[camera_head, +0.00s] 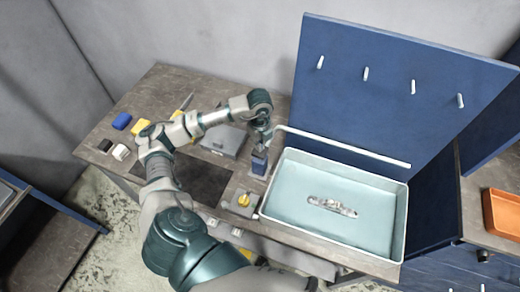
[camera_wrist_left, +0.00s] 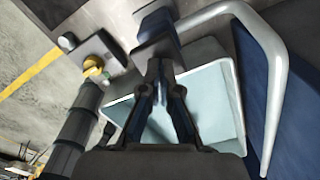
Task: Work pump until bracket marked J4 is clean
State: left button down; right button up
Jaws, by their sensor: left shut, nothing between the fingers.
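A metal bracket (camera_head: 331,206) lies flat in a pale blue tray (camera_head: 398,225); its surface looks mottled and no marking is legible. The pump, a dark blue block (camera_head: 259,163), stands at the tray's left, with a white pipe (camera_head: 345,147) running along the tray's back edge. My left gripper (camera_head: 262,143) is shut and empty, pointing down just above the block. In the left wrist view its closed fingertips (camera_wrist_left: 160,64) are close to the block (camera_wrist_left: 155,45); I cannot tell whether they touch. The tray (camera_wrist_left: 222,82) shows behind the fingers there. My right gripper is not in view.
A yellow knob on a grey box (camera_head: 243,202) stands left of the tray. A grey case (camera_head: 222,141), a blue block (camera_head: 122,121) and yellow items lie at the left. A blue pegboard (camera_head: 390,85) rises behind the tray. An orange tray (camera_head: 503,211) is at right.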

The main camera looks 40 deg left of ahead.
pick_arm(q)
jog(key=shift+f+b, duration=1.2)
jog(key=shift+f, duration=0.65)
jog(key=shift+r, duration=0.2)
jog(key=shift+r+p, duration=1.75)
jog(key=shift+r, duration=0.4)
jog(key=shift+f, duration=0.1)
jog(key=shift+r, duration=0.2)
notch_tip(320, 180, up, 6)
jog(key=p, duration=0.4)
